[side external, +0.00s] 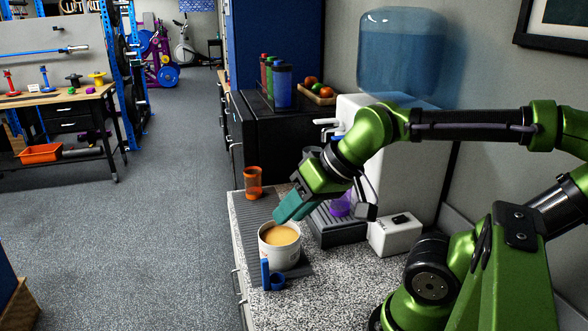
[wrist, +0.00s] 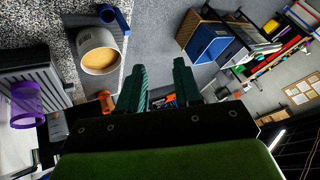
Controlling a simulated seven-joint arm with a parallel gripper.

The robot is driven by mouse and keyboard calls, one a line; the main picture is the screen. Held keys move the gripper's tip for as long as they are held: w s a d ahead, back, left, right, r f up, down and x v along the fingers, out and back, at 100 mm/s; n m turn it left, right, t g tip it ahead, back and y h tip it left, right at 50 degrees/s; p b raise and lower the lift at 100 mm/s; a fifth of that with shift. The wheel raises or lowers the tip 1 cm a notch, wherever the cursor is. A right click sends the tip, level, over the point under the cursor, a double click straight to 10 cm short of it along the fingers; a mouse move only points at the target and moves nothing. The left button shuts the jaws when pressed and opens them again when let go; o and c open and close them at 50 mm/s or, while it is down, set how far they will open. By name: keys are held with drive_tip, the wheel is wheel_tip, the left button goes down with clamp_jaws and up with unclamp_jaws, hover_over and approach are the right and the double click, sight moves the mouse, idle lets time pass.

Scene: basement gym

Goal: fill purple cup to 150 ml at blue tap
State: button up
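The purple cup (side external: 341,205) stands on the black drip tray (side external: 334,232) of the white water dispenser (side external: 390,150), partly hidden behind my wrist. In the wrist view the purple cup (wrist: 27,105) is at the far left. The blue tap (side external: 338,135) is a small blue spot on the dispenser front, mostly hidden by my arm. My gripper (side external: 282,215) has teal fingers and hangs left of the cup, apart from it, above the counter. In the wrist view my gripper (wrist: 160,88) has its fingers apart with nothing between them. The water level in the cup cannot be seen.
A white tub (side external: 270,255) with tan contents stands close below my fingertips on a grey mat. A small blue scoop (side external: 276,281) is in front of it. An orange cup (side external: 253,182) stands behind. A white box (side external: 396,236) sits right of the tray.

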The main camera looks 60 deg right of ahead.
drive_tip(key=shift+w+d+f, duration=0.1)
drive_tip(key=shift+d+f, duration=0.1)
drive_tip(key=shift+d, duration=0.15)
drive_tip(key=shift+c, duration=1.1)
drive_tip(key=shift+m+h, duration=0.5)
drive_tip(key=shift+m, duration=0.3)
drive_tip(key=w+d, duration=0.2)
drive_tip(key=d, duration=0.1)
drive_tip(key=shift+w+d+r, duration=0.25)
drive_tip(key=shift+w+r, duration=0.1)
drive_tip(key=shift+r, duration=0.05)
clamp_jaws()
drive_tip(key=w+d+r+m+g+h, duration=0.15)
drive_tip(key=d+r, duration=0.25)
drive_tip(key=d, duration=0.4)
drive_tip(key=w+d+r+g+h, duration=0.1)
drive_tip(key=w+d+r+g, duration=0.2)
drive_tip(key=d, duration=0.5)
drive_tip(key=s+d+r+m+g, duration=0.2)
drive_tip(key=s+d+r+g, duration=0.15)
drive_tip(key=d+r, duration=0.55)
drive_tip(key=shift+d+r+t+y, duration=0.15)
drive_tip(key=shift+r+t+y, duration=0.45)
drive_tip(key=shift+r, duration=0.85)
